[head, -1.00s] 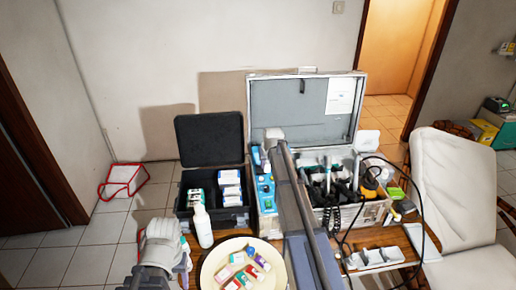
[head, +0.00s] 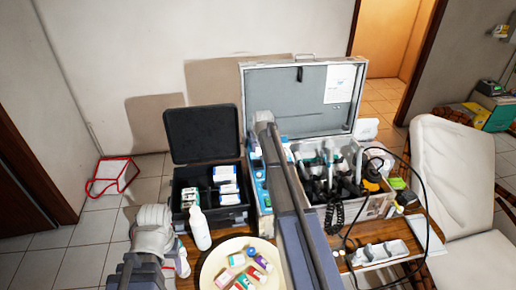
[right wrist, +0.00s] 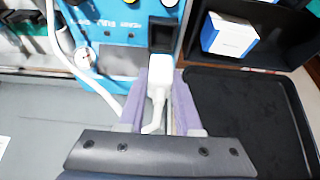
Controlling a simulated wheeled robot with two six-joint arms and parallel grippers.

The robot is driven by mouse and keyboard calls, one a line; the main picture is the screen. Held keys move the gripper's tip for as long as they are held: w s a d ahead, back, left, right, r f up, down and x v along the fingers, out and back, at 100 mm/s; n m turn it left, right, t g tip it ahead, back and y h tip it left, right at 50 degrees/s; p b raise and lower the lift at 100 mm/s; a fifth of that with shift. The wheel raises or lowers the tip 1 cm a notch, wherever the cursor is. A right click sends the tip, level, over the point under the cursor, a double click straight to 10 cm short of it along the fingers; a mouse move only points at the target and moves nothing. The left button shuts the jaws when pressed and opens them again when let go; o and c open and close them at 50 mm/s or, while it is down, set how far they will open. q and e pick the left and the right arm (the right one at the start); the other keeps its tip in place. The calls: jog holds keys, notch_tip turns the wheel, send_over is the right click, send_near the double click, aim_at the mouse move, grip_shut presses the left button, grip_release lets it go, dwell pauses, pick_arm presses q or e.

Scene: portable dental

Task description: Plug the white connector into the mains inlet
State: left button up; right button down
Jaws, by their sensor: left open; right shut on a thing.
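The white connector (right wrist: 157,97) is between the purple fingers of my right gripper (right wrist: 159,80), which is shut on it. The black mains inlet (right wrist: 163,36) is in the blue panel (right wrist: 118,58), just beyond the connector's front end in the right wrist view. The two look lined up and very close; I cannot tell whether they touch. In the head view my right arm hides the inlet, the connector and the right gripper; part of the blue unit (head: 258,182) shows beside the arm. My left gripper (head: 182,263) is open at lower left, partly hidden by its wrist.
A white bottle (head: 200,229) and a round plate (head: 213,271) of small boxes stand near my left gripper. The open black case (head: 245,212) is left of the blue unit. A white tube (right wrist: 87,72) crosses the panel. A black cable (head: 411,192) loops at right.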

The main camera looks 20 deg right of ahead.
aim_at(259, 155)
jog(key=shift+f+b, duration=1.3)
jog(key=shift+f, duration=0.15)
jog(key=shift+f+b, duration=0.45)
jog(key=shift+f+b, duration=0.95)
jog(key=shift+w+f+b, duration=0.1)
jog(key=shift+f+b, duration=0.4)
dwell(0.5)
jog(key=c, duration=0.5)
grip_release()
jog(key=shift+r, duration=0.1)
jog(key=p+v, duration=0.7)
jog(key=shift+r, duration=0.2)
